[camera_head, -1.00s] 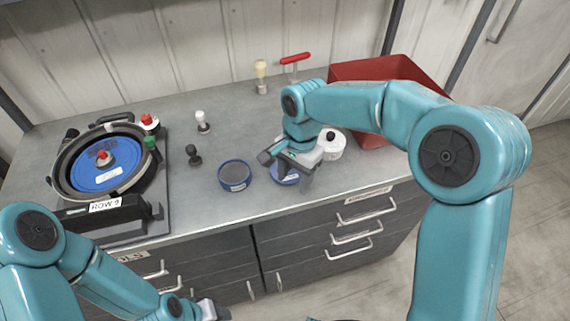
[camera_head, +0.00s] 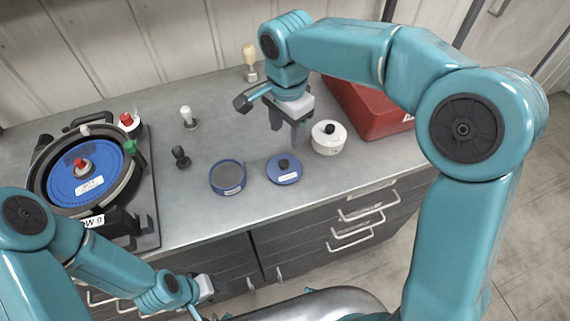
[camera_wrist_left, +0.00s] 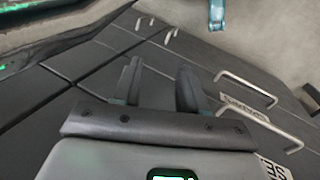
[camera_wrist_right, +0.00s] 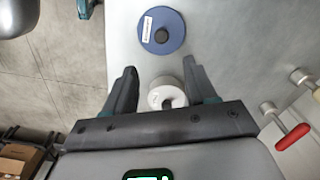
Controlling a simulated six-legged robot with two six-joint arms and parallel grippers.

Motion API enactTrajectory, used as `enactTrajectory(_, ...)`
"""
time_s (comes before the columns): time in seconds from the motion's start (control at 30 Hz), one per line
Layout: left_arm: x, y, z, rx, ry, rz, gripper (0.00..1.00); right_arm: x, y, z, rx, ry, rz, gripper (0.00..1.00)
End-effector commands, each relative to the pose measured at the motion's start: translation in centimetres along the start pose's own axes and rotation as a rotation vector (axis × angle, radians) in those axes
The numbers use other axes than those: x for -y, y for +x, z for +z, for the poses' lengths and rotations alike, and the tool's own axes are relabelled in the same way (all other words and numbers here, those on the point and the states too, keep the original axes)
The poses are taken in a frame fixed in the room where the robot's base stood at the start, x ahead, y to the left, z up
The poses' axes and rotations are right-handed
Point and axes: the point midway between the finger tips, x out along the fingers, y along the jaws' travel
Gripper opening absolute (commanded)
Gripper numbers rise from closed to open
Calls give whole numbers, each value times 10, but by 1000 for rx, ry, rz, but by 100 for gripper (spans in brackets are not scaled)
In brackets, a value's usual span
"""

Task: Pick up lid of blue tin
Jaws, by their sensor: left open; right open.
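The blue lid (camera_head: 289,177), a flat disc with a black knob and white label, lies on the counter. The open blue tin (camera_head: 228,187) stands to its left with dark grey inside. My right gripper (camera_head: 287,126) is open and empty, raised above the counter beyond the lid. In the right wrist view, the lid (camera_wrist_right: 174,42) lies beyond the fingertips and the white tin (camera_wrist_right: 154,97) appears between the fingers (camera_wrist_right: 166,82). My left gripper (camera_head: 207,308) is low in front of the cabinet; its open, empty fingers show in the left wrist view (camera_wrist_left: 158,75).
A white tin (camera_head: 325,146) with a black knob stands right of the lid. A red bin (camera_head: 370,115) is behind it. The seed meter (camera_head: 62,190) with a blue disc fills the left. Black (camera_head: 181,162) and white (camera_head: 189,124) knobbed pieces stand between.

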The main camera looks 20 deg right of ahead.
Motion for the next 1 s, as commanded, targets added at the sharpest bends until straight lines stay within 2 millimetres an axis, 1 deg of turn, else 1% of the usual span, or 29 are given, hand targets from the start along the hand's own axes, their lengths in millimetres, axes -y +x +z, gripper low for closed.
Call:
enactTrajectory(0.03, 0, 0, 0, 0, 0, 0, 43, -1, 13, 1, 1, -2, 5, 56)
enactTrajectory(0.1, 0, -1, 0, 0, -1, 0, 43, -2, 28, 1, 1, -2, 5, 56)
enactTrajectory(0.2, 0, -2, 0, 0, -1, 0, 43, -2, 45, 1, 0, -1, 3, 56)
enactTrajectory(0.37, -1, -2, 0, 0, -1, 0, 43, 0, 58, 1, 1, -2, 0, 56)
enactTrajectory(0.47, -2, -6, 0, 0, -1, 0, 43, 1, 67, 0, 1, -2, 3, 56)
enactTrajectory(0.6, -5, -14, 0, 0, -1, 0, 43, 3, 90, 0, 2, -2, 4, 56)
enactTrajectory(0.7, -5, -14, 0, 0, -1, 0, 43, 4, 104, -1, 0, -2, 3, 56)
enactTrajectory(0.8, -5, -14, 0, 0, -1, 0, 43, 5, 110, -1, 0, -2, 0, 56)
enactTrajectory(1.0, -5, -14, 0, 0, -1, 0, 43, 5, 111, -1, 0, -2, -1, 56)
